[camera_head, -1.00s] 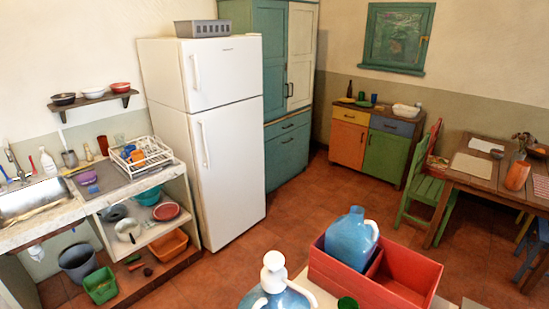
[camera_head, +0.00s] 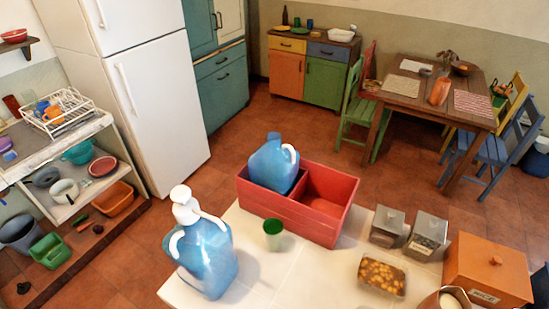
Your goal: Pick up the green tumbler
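Nothing touches the tumbler that I can see. Neither of my grippers is in view.
A blue jug (camera_head: 272,164) sits in the box's left compartment. Metal canisters (camera_head: 387,226), a container of brownish food (camera_head: 382,274) and an orange bin (camera_head: 488,270) stand to the right. The counter's front middle is clear.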

